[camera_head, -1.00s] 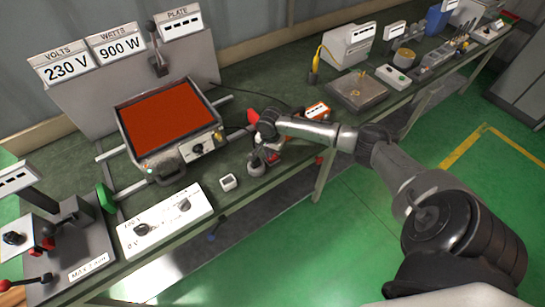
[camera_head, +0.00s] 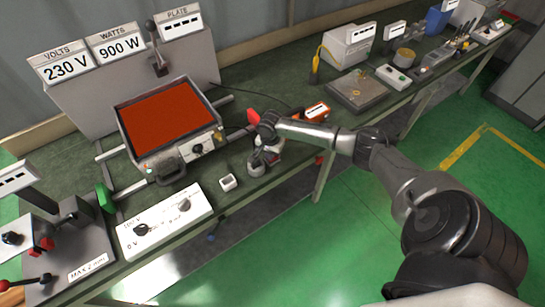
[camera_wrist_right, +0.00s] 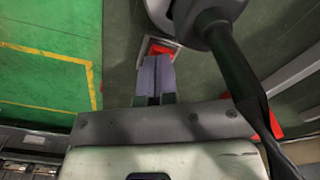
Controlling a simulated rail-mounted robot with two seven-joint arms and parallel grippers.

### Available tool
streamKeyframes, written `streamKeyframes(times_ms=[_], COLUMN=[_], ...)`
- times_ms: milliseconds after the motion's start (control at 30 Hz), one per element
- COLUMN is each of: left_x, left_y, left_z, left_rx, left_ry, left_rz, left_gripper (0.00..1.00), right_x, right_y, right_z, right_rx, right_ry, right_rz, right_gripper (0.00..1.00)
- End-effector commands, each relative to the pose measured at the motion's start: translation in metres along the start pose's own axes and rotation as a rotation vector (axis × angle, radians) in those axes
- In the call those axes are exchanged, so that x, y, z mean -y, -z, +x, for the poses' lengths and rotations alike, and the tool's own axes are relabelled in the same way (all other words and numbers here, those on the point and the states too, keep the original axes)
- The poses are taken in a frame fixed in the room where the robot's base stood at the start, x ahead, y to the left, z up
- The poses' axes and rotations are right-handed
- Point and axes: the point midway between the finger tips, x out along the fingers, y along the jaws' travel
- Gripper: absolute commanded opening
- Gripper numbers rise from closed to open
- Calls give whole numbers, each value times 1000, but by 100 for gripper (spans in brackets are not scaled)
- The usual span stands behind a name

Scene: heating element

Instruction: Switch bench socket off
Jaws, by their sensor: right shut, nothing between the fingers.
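In the head view my right gripper (camera_head: 257,166) points down at the bench's front edge, right of a small white box (camera_head: 228,183). In the right wrist view its two grey fingers (camera_wrist_right: 157,78) are shut together, with nothing between them. Just beyond their tips is a red part with a pale frame (camera_wrist_right: 160,48), probably the socket's switch; the fingers partly cover it. Whether they touch it, and its switch position, I cannot tell. A grey rounded body with a thick black cable (camera_wrist_right: 235,65) stands close beside the fingers. My left gripper is not in view.
A heater with a glowing orange-red plate (camera_head: 160,117) stands left on the green bench. A white two-knob panel (camera_head: 163,220) lies in front of it. An orange-and-white meter (camera_head: 317,112) and several devices stand along the bench to the right. Green floor (camera_head: 350,240) is open in front.

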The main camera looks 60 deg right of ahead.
Motion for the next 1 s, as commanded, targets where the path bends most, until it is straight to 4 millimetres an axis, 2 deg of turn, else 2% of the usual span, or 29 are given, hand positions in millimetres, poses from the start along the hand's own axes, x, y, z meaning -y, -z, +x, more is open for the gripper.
streamKeyframes(times_ms=[633,1000], left_x=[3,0], left_y=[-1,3], left_z=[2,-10], left_rx=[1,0], left_ry=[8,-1], left_rz=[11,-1], left_gripper=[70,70], right_x=[0,0], right_y=[0,0], right_z=[10,0], right_rx=[0,0], right_ry=[0,0], right_rz=[1,1], right_gripper=[0,0])
